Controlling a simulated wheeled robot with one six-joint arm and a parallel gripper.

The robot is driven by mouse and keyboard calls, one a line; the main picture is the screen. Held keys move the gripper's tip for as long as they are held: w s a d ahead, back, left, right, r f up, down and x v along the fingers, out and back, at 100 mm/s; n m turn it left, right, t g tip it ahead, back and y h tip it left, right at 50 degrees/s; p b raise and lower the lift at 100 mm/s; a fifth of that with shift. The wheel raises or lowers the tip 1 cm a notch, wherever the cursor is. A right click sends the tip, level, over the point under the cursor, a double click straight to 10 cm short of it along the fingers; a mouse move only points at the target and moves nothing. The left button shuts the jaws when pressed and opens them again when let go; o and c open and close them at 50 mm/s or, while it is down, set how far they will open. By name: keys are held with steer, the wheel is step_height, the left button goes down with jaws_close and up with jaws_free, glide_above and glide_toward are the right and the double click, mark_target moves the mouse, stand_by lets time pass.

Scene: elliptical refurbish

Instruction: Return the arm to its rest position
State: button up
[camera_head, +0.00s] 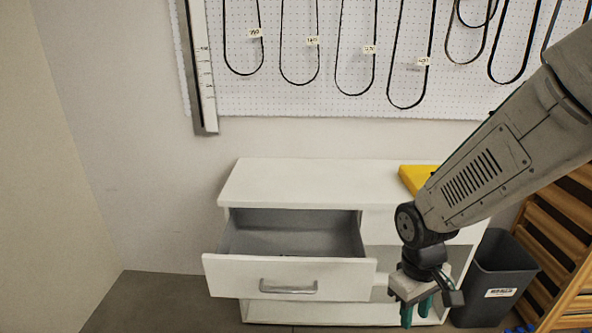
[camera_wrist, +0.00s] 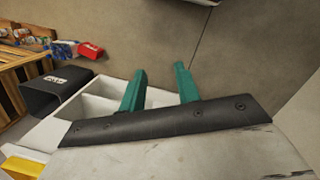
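My gripper (camera_head: 420,308) hangs at the lower right in the head view, in front of the right side of a white cabinet. Its two green fingers point down. In the wrist view the fingers of my gripper (camera_wrist: 160,85) stand clearly apart with nothing between them, so it is open and empty. My arm comes in from the right edge in the head view and bends down at the wrist.
The white cabinet (camera_head: 290,180) has its left drawer (camera_head: 290,275) pulled open. A yellow object (camera_head: 415,178) lies on top, partly behind my arm. A dark bin (camera_head: 500,270) and wooden rack (camera_head: 565,230) stand right. Belts hang on the pegboard (camera_head: 300,95).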

steer(key=s+d+r+m+t, duration=0.1)
steer(key=s+r+m, duration=0.1)
steer(key=s+r, duration=0.4)
steer(key=s+d+r+m+t+y, duration=0.1)
steer(key=s+r, duration=0.5)
steer(key=r, duration=0.7)
steer(key=shift+s+d+r+m+t, duration=0.2)
steer(key=shift+s+d+m+t, duration=0.15)
steer(key=shift+d+m, duration=0.45)
steer(key=shift+a, duration=0.2)
